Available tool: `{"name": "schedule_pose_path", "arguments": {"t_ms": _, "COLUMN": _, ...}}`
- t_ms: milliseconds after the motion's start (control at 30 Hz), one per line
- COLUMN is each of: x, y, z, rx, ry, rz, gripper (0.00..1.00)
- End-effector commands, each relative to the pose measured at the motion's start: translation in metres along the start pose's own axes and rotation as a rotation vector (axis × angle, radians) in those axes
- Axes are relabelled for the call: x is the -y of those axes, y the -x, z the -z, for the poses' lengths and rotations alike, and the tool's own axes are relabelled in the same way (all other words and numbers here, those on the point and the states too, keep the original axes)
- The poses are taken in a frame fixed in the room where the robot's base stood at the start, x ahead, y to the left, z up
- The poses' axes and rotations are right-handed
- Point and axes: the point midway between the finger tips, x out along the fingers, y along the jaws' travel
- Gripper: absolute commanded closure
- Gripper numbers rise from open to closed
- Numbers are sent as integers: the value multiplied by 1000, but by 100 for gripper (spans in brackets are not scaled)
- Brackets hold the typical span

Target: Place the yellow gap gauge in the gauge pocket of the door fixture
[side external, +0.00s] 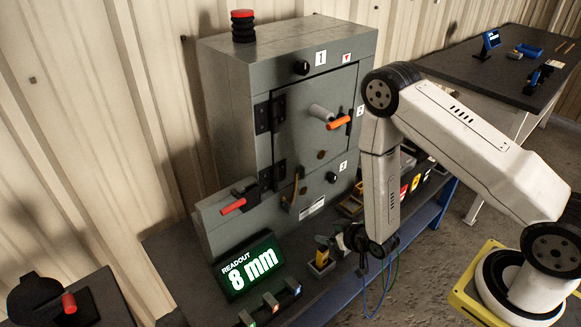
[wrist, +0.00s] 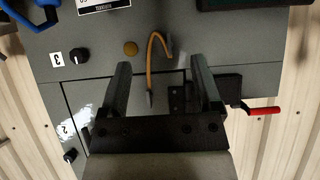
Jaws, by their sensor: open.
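A small yellow piece (side external: 321,259) with a dark upper part stands on the bench just below the enclosure, right of the lit readout. It looks like the yellow gap gauge, seated in or against a small holder, but it is too small to tell which. My gripper (side external: 343,240) is close to it, on its right and slightly above. In the wrist view my gripper (wrist: 160,66) shows two spread fingers with nothing held between them. The door (side external: 310,135) of the grey enclosure is shut or nearly so. I cannot make out the gauge pocket clearly.
A readout (side external: 249,265) shows 8 mm. An orange-brown cable (wrist: 154,48) hangs from the enclosure front beyond my fingers. Bins (side external: 409,180) stand right of the enclosure; small switches (side external: 270,302) line the bench front.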

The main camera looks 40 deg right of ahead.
Motion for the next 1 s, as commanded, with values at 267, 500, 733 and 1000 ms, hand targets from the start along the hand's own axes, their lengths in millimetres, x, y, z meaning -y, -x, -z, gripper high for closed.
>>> {"name": "schedule_pose_path", "arguments": {"t_ms": 267, "x": 0, "y": 15, "z": 46, "rx": 141, "ry": 0, "rz": 0, "gripper": 18}}
{"name": "schedule_pose_path", "arguments": {"t_ms": 500, "x": 0, "y": 42, "z": 76, "rx": 267, "ry": 0, "rz": 0, "gripper": 18}}
{"name": "schedule_pose_path", "arguments": {"t_ms": 733, "x": 0, "y": 77, "z": 98, "rx": 389, "ry": 0, "rz": 0, "gripper": 18}}
{"name": "schedule_pose_path", "arguments": {"t_ms": 1000, "x": 0, "y": 129, "z": 115, "rx": 533, "ry": 0, "rz": 0, "gripper": 18}}
